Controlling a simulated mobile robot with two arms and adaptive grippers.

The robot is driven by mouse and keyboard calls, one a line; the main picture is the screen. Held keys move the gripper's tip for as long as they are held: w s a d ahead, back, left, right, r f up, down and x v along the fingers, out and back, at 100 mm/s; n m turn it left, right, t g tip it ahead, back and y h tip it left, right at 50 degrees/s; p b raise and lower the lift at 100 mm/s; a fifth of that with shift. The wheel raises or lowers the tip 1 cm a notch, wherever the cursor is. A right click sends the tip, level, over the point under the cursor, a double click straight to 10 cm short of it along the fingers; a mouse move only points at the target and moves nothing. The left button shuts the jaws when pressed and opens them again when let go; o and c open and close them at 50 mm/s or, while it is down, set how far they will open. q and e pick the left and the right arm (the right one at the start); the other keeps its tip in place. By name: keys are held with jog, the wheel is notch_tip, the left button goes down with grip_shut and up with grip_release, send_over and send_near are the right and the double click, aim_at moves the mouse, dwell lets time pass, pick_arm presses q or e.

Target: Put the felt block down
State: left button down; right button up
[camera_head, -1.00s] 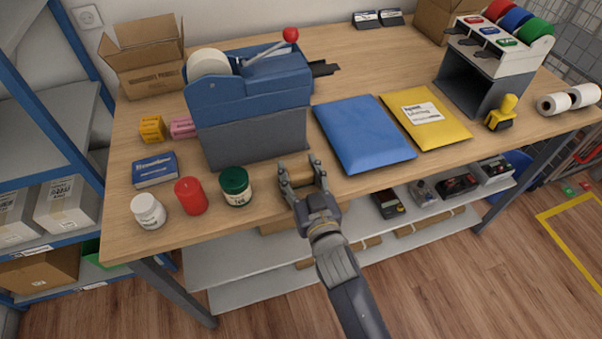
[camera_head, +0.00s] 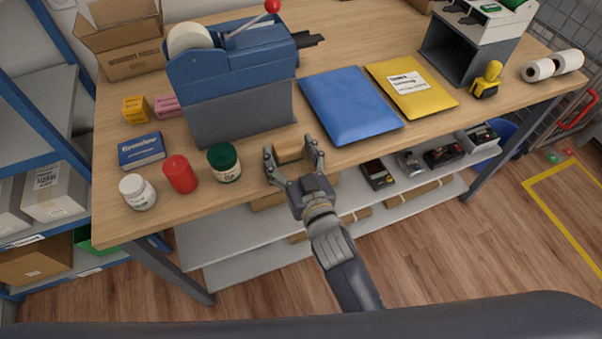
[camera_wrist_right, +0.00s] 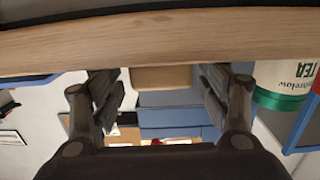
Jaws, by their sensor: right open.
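The felt block (camera_head: 289,151) is a small tan block near the front edge of the counter (camera_head: 240,197), to the right of the green-lidded jar. It appears to rest on the counter top. My right gripper (camera_head: 292,153) is open, with one finger on each side of the block. In the right wrist view the block (camera_wrist_right: 160,77) shows between the spread fingers (camera_wrist_right: 160,92), with a narrow gap on each side. My left gripper is in neither view.
A green-lidded jar (camera_head: 224,163), a red candle (camera_head: 180,174) and a white bottle (camera_head: 138,192) stand to the left. A blue and grey dispenser (camera_head: 240,100) stands behind. A blue envelope (camera_head: 350,104) and a yellow envelope (camera_head: 412,86) lie to the right.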

jog(key=b+v, duration=0.1)
jog(key=v, duration=0.9)
